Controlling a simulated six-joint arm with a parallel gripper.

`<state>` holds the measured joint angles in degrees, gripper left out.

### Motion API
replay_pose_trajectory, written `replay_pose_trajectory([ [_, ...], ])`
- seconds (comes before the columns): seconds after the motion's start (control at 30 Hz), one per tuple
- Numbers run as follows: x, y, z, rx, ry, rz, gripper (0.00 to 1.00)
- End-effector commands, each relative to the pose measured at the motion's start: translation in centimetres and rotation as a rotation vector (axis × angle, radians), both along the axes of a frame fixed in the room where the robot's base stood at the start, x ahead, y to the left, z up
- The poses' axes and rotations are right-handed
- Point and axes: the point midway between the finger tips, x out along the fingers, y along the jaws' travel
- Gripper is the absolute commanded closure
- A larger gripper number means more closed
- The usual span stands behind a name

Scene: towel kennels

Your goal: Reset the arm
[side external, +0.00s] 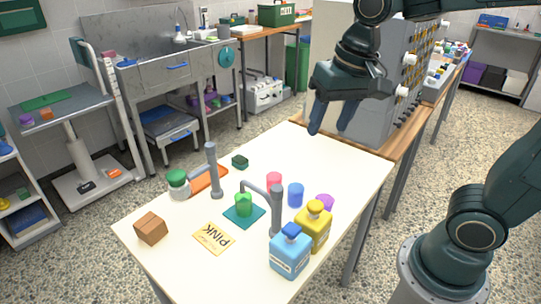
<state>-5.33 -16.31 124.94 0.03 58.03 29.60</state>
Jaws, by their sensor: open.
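My gripper (331,117) hangs in the air over the far right part of the white table (335,162). Its fingers are apart and point down, with nothing visible between them. It is clear of the objects on the table. My arm comes in from the upper right, and my base stands at the lower right.
The table's far end is clear.

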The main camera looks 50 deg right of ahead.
Motion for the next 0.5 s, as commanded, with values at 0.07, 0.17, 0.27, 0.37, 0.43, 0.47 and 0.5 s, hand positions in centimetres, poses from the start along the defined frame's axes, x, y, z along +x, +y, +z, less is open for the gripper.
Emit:
replay_pose_trajectory([
  [0.07, -1.4, -0.5, 0.3, -0.012, -0.038, 0.047, 0.49],
  [0.17, -3.0, -1.0, 0.4, -0.032, -0.08, 0.11, 0.49],
  [0.27, -4.6, -1.4, 0.4, -0.056, -0.121, 0.173, 0.49],
  [0.37, -6.2, -1.8, 0.2, -0.083, -0.163, 0.235, 0.49],
  [0.43, -7.1, -2.0, 0.0, -0.103, -0.19, 0.275, 0.49],
  [0.47, -7.5, -2.1, -0.1, -0.112, -0.199, 0.291, 0.49],
  [0.5, -8.0, -2.2, -0.2, -0.123, -0.212, 0.311, 0.49],
])
